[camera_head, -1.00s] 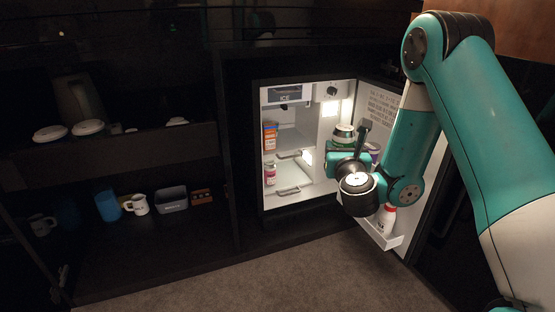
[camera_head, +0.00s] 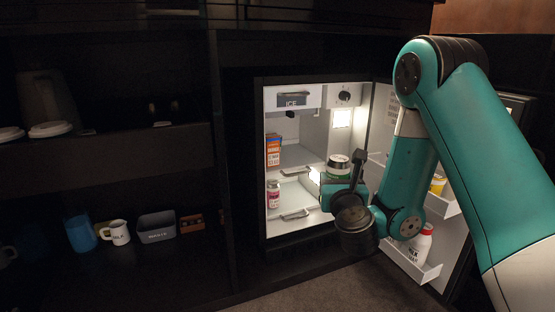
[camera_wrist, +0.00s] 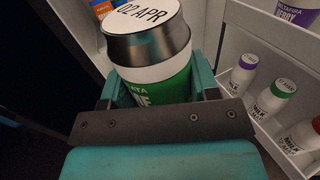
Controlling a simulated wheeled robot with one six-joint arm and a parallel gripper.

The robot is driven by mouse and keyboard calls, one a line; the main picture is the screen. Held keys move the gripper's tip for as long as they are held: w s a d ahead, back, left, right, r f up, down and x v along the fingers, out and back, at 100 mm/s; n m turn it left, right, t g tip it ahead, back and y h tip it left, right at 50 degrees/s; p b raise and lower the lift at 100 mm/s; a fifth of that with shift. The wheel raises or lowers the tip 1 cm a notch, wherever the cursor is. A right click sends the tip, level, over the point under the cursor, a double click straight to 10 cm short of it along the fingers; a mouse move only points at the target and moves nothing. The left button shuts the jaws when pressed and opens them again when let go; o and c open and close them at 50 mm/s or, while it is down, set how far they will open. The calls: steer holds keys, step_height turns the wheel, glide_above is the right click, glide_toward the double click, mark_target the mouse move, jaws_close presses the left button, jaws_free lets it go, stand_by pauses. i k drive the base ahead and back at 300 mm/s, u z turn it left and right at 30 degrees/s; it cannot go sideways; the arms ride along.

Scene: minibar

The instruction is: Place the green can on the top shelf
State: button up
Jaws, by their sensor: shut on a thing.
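The green can (camera_wrist: 165,88) has a white band and a grey metallic top with a date label. My gripper (camera_wrist: 155,84) is shut around its lower body, as the wrist view shows. In the head view the can (camera_head: 339,168) stands out above my gripper (camera_head: 342,185), in front of the open fridge. The fridge's top shelf (camera_head: 300,156) is lit and holds an orange box (camera_head: 273,150) at its left; its middle looks clear. My wrist hides part of the fridge's lower right.
A pink-labelled bottle (camera_head: 273,194) stands on the lower shelf. The open door (camera_head: 462,240) at the right carries a milk bottle (camera_head: 422,243) and a yellow tub (camera_head: 438,184). The ice compartment (camera_head: 293,98) is above the top shelf. Dark cabinets with mugs stand at the left.

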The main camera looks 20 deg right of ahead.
mark_target(299, 160)
steer(key=i, duration=0.95)
steer(key=u, duration=0.05)
